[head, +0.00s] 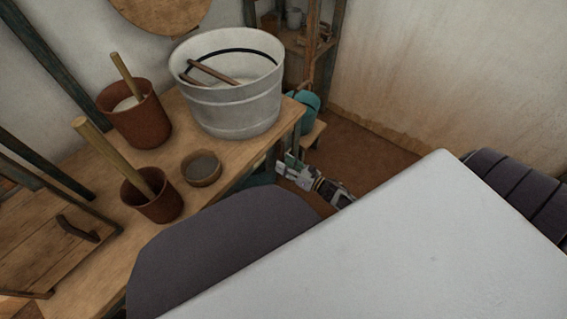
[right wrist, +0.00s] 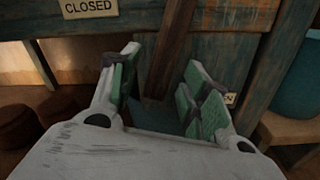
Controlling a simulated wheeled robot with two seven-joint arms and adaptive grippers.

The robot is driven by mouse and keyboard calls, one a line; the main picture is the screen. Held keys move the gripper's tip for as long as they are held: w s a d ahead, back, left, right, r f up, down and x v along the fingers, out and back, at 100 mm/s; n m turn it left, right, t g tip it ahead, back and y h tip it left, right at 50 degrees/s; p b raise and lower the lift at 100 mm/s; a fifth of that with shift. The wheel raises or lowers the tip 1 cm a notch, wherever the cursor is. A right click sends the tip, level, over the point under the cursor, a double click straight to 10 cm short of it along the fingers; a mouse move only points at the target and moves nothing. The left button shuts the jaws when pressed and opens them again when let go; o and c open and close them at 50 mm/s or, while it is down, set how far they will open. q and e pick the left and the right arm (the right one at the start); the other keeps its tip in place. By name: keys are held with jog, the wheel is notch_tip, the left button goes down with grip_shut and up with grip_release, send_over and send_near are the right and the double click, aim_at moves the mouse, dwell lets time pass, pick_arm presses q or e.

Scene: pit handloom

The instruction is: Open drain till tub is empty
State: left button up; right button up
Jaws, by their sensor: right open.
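The pale tub (head: 237,112) stands on the wooden bench with a dark line around its inner wall and wooden sticks (head: 212,72) inside; how much liquid it holds I cannot tell. My right gripper (head: 287,166) is low beside the bench's right end. In the right wrist view its green-padded fingers (right wrist: 160,66) are open, with a dark brown wooden bar (right wrist: 170,50), perhaps the drain lever, between them, not clamped. A CLOSED sign (right wrist: 88,8) is at upper left; another sign (right wrist: 229,98), mostly hidden, is behind the right finger. My left gripper is not in view.
The bench (head: 95,245) also holds two brown pots (head: 137,122) with wooden handles and a small bowl (head: 202,170). A teal vessel (head: 304,101) stands beyond the bench, and it also shows in the right wrist view (right wrist: 301,88). Brown floor (head: 370,150) lies open at right.

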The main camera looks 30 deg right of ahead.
jog(key=v, duration=1)
jog(key=shift+s, duration=0.2)
dwell(0.4)
jog(key=shift+r, duration=0.1)
pick_arm(q)
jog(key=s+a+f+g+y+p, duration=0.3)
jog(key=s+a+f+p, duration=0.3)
jog(key=p, duration=1.5)
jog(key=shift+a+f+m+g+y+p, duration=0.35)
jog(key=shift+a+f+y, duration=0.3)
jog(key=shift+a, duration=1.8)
pick_arm(e)
notch_tip(320, 180, up, 21)
jog(key=shift+r, duration=0.25)
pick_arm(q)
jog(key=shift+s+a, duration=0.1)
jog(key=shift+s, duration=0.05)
pick_arm(e)
jog(key=shift+r, duration=0.15)
